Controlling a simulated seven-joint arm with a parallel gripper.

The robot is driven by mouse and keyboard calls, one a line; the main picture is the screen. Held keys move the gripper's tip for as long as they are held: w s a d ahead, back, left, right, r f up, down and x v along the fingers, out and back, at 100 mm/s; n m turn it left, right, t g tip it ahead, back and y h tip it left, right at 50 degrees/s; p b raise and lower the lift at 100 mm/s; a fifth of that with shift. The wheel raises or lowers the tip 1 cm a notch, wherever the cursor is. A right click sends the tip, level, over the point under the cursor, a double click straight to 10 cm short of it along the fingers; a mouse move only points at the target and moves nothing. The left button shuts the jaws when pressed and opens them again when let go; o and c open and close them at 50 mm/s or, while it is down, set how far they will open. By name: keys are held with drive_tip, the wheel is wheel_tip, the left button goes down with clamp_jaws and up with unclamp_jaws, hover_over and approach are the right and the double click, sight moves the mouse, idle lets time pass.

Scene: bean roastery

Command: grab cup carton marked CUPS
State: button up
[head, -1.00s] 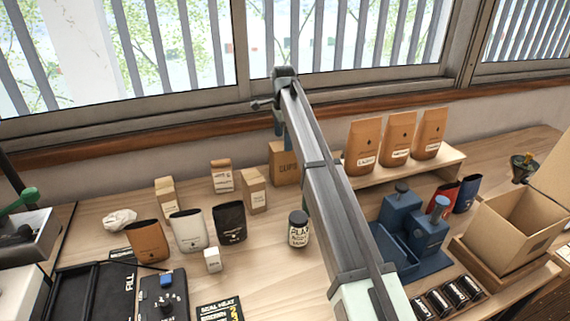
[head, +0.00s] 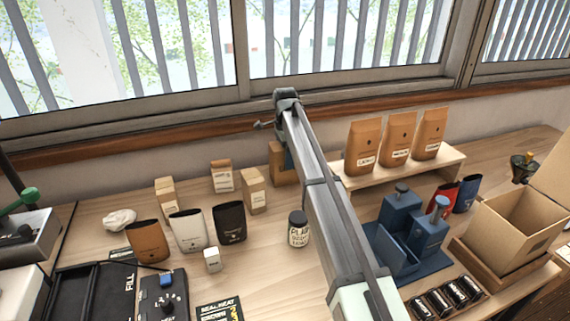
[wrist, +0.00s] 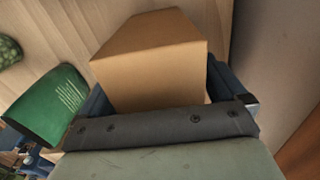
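The cup carton (head: 279,172) is a plain brown box standing at the back of the bench by the wall. My arm and gripper hide its right side and most of its marking in the head view. In the wrist view the carton (wrist: 150,62) sits ahead of my gripper (wrist: 160,92), its near end between the two blue fingers. The fingers stand apart, one at each side of the carton. I cannot tell whether they touch it. In the head view my gripper (head: 288,158) is down at the carton.
Kraft bags (head: 254,190) stand left of the carton. A shelf with labelled brown bags (head: 396,140) is to the right. A green pouch (wrist: 48,106) shows left of the gripper in the wrist view. The wall is close behind.

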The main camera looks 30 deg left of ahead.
drive_tip(key=c, duration=1)
drive_tip(key=shift+r, duration=0.1)
